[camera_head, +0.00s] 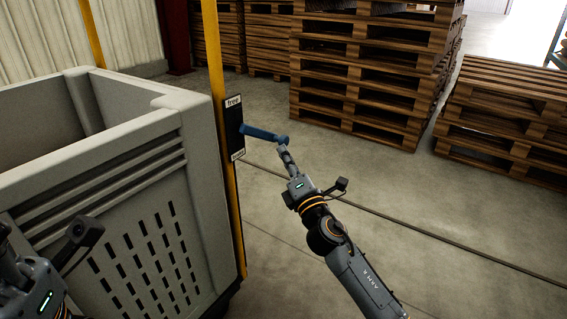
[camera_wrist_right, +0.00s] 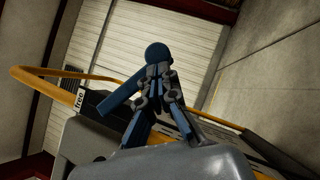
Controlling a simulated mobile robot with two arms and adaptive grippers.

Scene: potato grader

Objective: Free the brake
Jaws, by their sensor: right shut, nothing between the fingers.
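The brake lever (camera_head: 265,134) is a blue bar with a rounded end. It sticks out to the right from a black plate (camera_head: 233,125) on the yellow post. The plate's top label reads "free"; its lower label is too small to read surely. The lever's root sits between the two labels. My right gripper (camera_head: 282,147) is shut and empty, with its tips at the lever's outer end; whether they touch cannot be told. In the right wrist view the lever (camera_wrist_right: 121,95) shows just beyond the fingers. My left gripper (camera_head: 30,285) is partly in view at lower left, its fingers not clear.
A large grey slatted crate (camera_head: 150,240) stands left of the yellow post (camera_head: 214,60). Stacked wooden pallets (camera_head: 370,75) stand behind, with a lower stack (camera_head: 505,110) at right. The concrete floor around my right arm is clear.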

